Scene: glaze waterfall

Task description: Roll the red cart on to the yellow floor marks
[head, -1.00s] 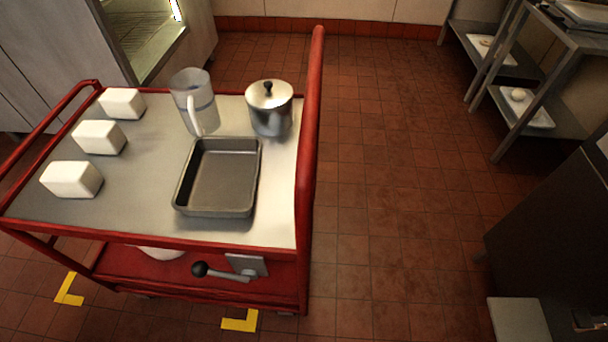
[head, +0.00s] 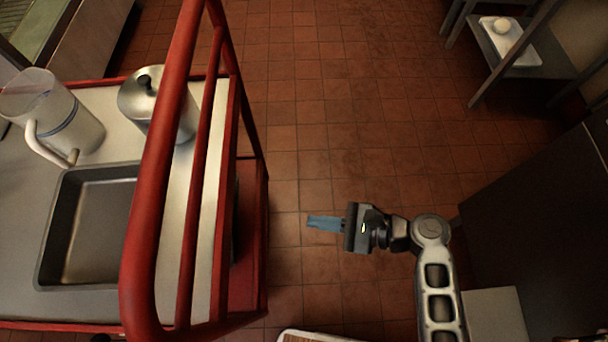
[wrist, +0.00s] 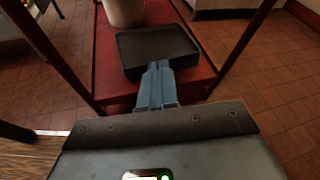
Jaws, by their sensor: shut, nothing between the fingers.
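The red cart (head: 250,232) fills the left of the head view, its upright red push handle (head: 160,165) nearest me. Its pale top carries a clear jug (head: 70,125), a lidded metal pot (head: 180,115) and a grey baking pan (head: 60,220). My gripper (head: 312,222) is to the right of the cart, apart from the handle, its blue fingers shut and empty, pointing left at the cart. In the wrist view the closed fingers (wrist: 158,75) point towards the cart's red lower shelf (wrist: 118,75). The yellow floor marks are out of view now.
The lower shelf holds a dark tray (wrist: 155,47) and a pale round container (wrist: 124,10). A metal rack (head: 530,60) stands at the far right, and a dark cabinet (head: 540,210) at the right. The tiled floor (head: 330,110) between cart and rack is clear.

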